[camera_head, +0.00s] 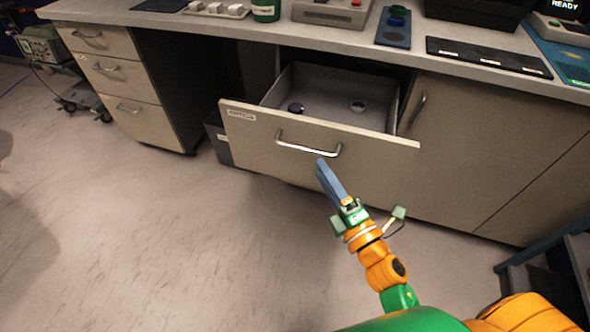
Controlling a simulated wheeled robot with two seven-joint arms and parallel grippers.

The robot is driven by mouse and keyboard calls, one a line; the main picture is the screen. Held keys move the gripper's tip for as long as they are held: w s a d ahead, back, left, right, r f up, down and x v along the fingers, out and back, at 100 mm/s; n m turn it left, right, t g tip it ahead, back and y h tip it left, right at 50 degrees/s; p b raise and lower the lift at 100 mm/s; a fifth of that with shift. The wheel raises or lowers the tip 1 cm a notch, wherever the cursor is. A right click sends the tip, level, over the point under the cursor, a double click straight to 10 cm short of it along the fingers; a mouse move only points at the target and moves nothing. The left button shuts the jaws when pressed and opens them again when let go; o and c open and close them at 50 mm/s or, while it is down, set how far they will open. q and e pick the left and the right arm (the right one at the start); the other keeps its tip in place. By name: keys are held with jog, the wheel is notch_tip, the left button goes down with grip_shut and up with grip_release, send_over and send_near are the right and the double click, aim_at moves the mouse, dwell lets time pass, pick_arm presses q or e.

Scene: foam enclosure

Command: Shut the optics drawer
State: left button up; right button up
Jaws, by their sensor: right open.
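The optics drawer (370,158) is pulled out from under the bench, with a pale front, a small label at its upper left and a curved metal handle (308,149). My right gripper (322,168) is just in front of the drawer front, a little below the right end of the handle. Its blue fingers point up toward the front. I cannot tell whether they touch it. It is open and holds nothing I can see. My left gripper is not in view.
The bench top (290,32) carries several devices and trays above the drawer. A closed cabinet door (480,140) stands right of it, and a three-drawer unit (120,80) at the left. A cart (50,50) stands far left. The floor (150,240) in front is clear.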

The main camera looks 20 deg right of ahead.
aim_at(312, 149)
jog(key=x, duration=0.4)
jog(key=p+x, duration=0.1)
jog(key=x, duration=0.2)
jog(key=shift+d, duration=0.3)
grip_shut()
jog(key=shift+f, duration=0.1)
dwell(0.8)
